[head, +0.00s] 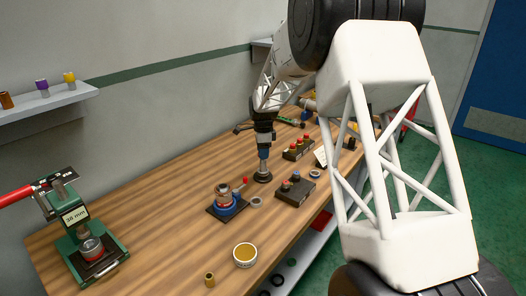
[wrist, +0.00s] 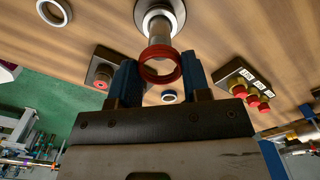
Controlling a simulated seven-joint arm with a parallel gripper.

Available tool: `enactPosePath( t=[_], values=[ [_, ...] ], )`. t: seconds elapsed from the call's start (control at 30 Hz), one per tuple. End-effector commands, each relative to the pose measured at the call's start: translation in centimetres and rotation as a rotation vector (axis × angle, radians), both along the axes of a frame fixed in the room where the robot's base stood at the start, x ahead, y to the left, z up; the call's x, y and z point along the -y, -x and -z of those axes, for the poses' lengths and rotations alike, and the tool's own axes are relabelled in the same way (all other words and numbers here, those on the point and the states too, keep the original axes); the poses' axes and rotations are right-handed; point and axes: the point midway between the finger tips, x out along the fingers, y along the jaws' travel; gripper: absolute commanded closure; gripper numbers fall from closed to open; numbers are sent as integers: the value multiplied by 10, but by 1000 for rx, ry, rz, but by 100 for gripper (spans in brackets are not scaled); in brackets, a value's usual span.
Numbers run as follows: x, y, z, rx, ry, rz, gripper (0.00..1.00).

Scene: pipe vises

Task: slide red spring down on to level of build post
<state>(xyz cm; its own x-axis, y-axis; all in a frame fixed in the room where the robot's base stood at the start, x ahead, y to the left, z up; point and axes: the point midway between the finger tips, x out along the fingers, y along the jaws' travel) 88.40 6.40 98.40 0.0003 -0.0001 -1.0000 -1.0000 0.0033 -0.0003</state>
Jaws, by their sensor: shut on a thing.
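My gripper (wrist: 160,72) has its two blue fingers shut on a red ring-shaped piece, the red spring (wrist: 162,80), held between the fingertips. In the head view my gripper (head: 263,152) points down over the post, which stands on a dark round base (head: 263,177). The spring is too small to make out there.
A blue-and-red fixture (head: 225,200) stands left of the post. Dark blocks with coloured knobs (head: 298,150) (head: 295,190) lie to its right. A green press (head: 92,245) is at the left end. A yellow-lined ring (head: 244,256) and small brass cylinder (head: 209,279) lie in front.

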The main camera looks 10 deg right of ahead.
Motion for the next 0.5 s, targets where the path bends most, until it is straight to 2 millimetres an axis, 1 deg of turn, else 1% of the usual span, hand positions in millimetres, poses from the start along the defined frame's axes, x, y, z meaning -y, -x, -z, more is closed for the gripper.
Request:
enactPosePath(
  t=[0.5],
  values=[
    [0, 0, 8, -1, 0, 0, 79]
  ],
)
